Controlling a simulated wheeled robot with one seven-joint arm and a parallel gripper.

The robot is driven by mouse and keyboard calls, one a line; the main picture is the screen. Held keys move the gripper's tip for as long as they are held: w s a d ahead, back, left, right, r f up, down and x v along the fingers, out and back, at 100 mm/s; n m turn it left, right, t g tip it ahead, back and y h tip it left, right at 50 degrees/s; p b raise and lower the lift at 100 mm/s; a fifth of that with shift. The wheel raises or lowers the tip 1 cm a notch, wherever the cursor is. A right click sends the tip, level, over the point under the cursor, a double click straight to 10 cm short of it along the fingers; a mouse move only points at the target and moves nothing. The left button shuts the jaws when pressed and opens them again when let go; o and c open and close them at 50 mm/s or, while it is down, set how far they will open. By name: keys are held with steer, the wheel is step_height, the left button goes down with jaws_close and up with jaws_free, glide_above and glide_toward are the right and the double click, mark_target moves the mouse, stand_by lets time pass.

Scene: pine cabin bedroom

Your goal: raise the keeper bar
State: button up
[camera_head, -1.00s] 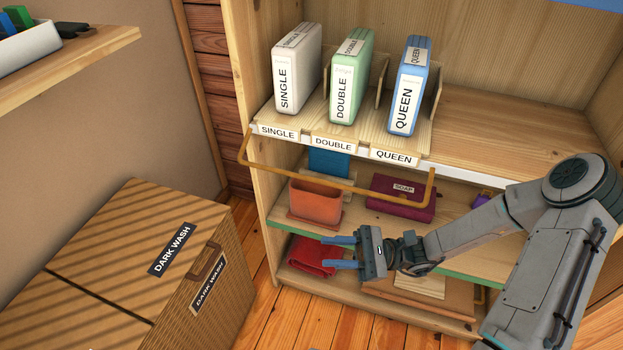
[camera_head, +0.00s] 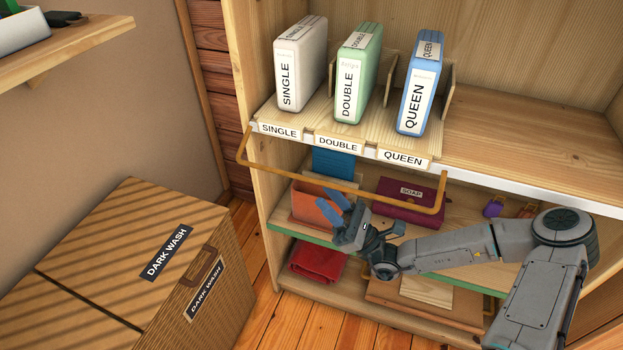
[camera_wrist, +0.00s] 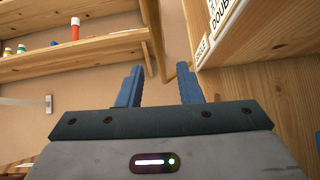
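The keeper bar (camera_head: 330,180) is a thin ochre U-shaped rail. It hangs low in front of the shelf edge, below the SINGLE, DOUBLE and QUEEN labels, with its arms reaching the shelf at each end. My gripper (camera_head: 326,198) is just below the bar's middle in the head view, fingers tilted up and to the left. Its two blue fingers are apart with nothing between them, as the wrist view (camera_wrist: 160,70) also shows. I cannot tell the depth gap to the bar; no grip on it shows.
White SINGLE (camera_head: 300,65), green DOUBLE (camera_head: 357,75) and blue QUEEN (camera_head: 418,95) packs stand on the shelf above. An orange bin (camera_head: 308,205) and maroon SOAP box (camera_head: 400,201) sit below. A DARK WASH hamper (camera_head: 110,240) stands left.

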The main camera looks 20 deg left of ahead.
mark_target(311, 179)
steer(key=x, duration=0.6)
steer(key=shift+a, duration=0.1)
steer(key=shift+c, duration=0.3)
jaws_close()
